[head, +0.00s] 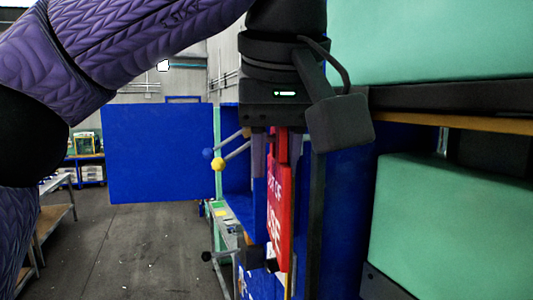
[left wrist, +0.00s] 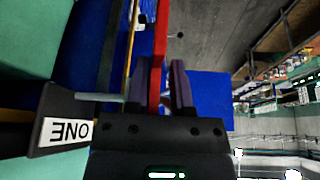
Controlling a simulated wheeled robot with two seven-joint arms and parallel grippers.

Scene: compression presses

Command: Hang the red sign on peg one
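The red sign (head: 280,205) with white lettering hangs upright below my left gripper (head: 274,160) in the head view, partly cut by the dark post beside it. My left gripper is shut on the sign's upper part, one finger on each side. In the left wrist view the sign (left wrist: 158,45) runs out between the fingers (left wrist: 160,85). A dark plate labelled ONE (left wrist: 65,131) is at the left there, and a thin grey peg (left wrist: 98,97) reaches from it to the near finger. Whether the peg meets the sign is hidden. My right gripper is not in view.
Green press housings (head: 445,225) fill the right side close by. A blue panel (head: 158,152) stands at the left. Rods with a blue ball (head: 207,153) and a yellow ball (head: 217,164) stick out left of the gripper.

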